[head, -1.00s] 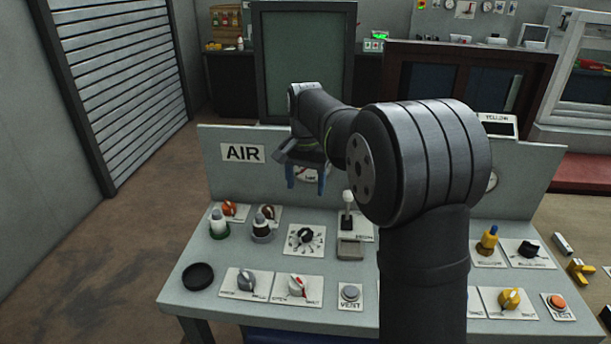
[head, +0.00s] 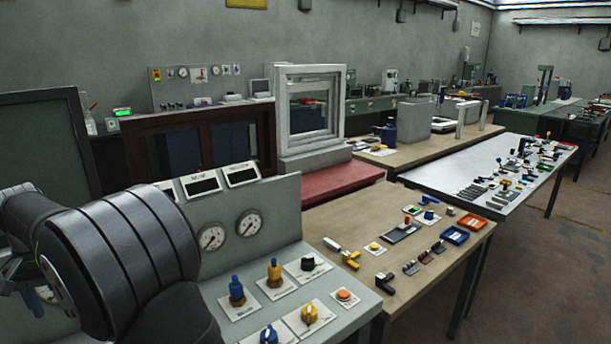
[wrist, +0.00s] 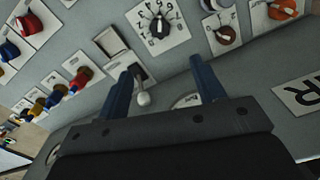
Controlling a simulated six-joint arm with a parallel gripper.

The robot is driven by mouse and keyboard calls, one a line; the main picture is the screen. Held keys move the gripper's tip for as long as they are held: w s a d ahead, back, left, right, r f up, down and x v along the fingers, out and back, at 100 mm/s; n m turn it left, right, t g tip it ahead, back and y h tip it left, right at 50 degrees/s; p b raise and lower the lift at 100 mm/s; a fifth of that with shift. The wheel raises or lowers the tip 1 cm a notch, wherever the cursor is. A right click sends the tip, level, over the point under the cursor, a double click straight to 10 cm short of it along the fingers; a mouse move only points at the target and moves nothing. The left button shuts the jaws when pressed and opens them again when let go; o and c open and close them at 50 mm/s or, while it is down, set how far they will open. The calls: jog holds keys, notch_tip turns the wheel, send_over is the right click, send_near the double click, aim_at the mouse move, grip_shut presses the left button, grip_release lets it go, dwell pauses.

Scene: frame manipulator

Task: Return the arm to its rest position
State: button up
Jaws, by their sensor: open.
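My arm fills the lower left of the head view, and one blue fingertip of my gripper (head: 32,302) shows at the left edge. In the wrist view my gripper (wrist: 163,82) has its two blue fingers spread apart with nothing held between them. A lever with a white ball knob (wrist: 143,98) appears between the fingers in that view, close to the left finger. I cannot tell how far it is from the fingers, but they do not grip it.
The grey panel (wrist: 235,60) carries a numbered dial (wrist: 158,25) and several coloured knobs. In the head view two gauges (head: 212,237) are on the upright panel. A wooden bench (head: 440,245) with small parts and a metal table (head: 540,180) stand to the right.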

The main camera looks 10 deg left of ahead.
notch_tip(320, 180, down, 17)
jog(key=shift+r, duration=0.1)
dwell(0.4)
